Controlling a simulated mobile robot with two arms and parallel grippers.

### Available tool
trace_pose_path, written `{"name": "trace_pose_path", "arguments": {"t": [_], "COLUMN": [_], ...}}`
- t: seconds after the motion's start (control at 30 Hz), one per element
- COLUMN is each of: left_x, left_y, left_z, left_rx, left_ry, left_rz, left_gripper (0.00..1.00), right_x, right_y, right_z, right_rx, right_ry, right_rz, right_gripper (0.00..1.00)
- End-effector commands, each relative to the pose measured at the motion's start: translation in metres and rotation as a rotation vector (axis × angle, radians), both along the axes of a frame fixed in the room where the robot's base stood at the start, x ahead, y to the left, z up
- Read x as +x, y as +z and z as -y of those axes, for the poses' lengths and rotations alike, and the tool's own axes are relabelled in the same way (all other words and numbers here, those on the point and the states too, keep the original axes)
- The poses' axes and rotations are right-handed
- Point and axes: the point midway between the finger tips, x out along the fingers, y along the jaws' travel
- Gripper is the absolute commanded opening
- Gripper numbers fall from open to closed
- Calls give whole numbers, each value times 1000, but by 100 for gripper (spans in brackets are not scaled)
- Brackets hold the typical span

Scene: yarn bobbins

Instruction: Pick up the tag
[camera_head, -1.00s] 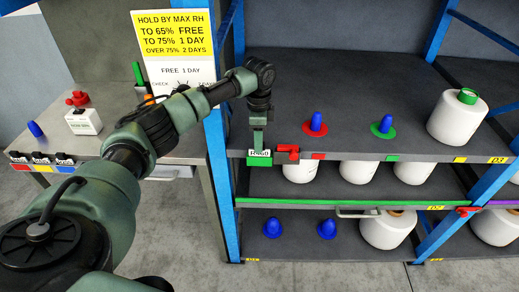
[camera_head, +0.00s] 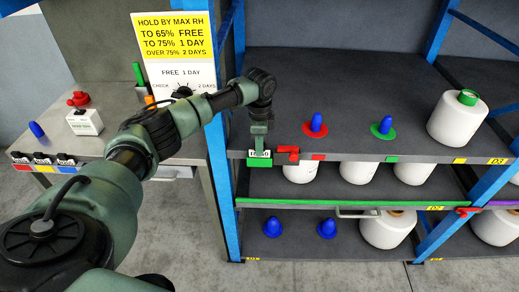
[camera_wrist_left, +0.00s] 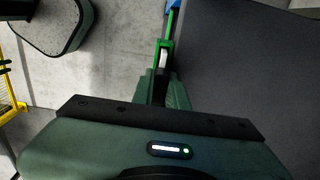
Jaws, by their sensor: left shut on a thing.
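The tag (camera_head: 260,161) is a small green holder with a white label, at the front edge of the rack's top shelf near its left end. My left gripper (camera_head: 259,148) comes down from above and is shut on the tag. In the left wrist view the tag's green frame and white part (camera_wrist_left: 163,57) show at the ends of the green fingers (camera_wrist_left: 163,85). I cannot tell whether the tag still touches the shelf edge. The label's writing is too small to read surely. My right gripper is in neither view.
A red clip (camera_head: 288,152) sits just right of the tag on the shelf edge. Blue cones on red (camera_head: 315,127) and green (camera_head: 383,128) discs and a white bobbin (camera_head: 457,120) stand on the top shelf. A blue post (camera_head: 220,180) rises close left of the tag.

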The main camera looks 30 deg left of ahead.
Motion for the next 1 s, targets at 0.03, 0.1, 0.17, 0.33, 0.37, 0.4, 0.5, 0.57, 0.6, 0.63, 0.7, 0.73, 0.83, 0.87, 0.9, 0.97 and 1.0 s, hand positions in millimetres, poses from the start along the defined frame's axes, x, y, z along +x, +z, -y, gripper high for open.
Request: {"name": "trace_pose_path", "arguments": {"t": [0.03,0.1,0.17,0.33,0.37,0.4,0.5,0.57,0.6,0.63,0.7,0.73,0.83,0.87,0.9,0.97,1.0], "left_x": [1,1,1,2,2,2,2,2,2,2,2,1,1,1,1,1,1], "left_y": [3,8,14,42,48,58,83,100,111,119,138,146,167,172,181,188,192], "left_z": [0,0,0,0,0,0,0,0,0,0,0,1,1,0,0,0,0], "left_rx": [-1,-1,0,-1,-1,0,-1,-1,-1,-1,-3,-2,-3,-2,-1,1,0], "left_ry": [0,-1,0,1,1,0,0,0,0,0,1,0,0,0,0,0,1], "left_rz": [3,4,4,6,6,7,8,9,8,8,7,7,5,5,4,3,2], "left_gripper": [0,0,0,0,0,0,0,0,0,0,0,0,0,0,0,0,0], "right_x": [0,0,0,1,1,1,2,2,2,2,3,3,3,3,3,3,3], "right_y": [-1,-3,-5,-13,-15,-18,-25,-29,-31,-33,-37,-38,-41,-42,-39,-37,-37], "right_z": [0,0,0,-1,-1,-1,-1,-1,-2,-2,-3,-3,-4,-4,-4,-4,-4], "right_rx": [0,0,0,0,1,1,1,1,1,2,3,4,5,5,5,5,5], "right_ry": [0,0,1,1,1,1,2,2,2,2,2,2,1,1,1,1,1], "right_rz": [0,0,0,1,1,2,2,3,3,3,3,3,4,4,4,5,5], "right_gripper": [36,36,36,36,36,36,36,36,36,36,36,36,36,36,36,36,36]}}
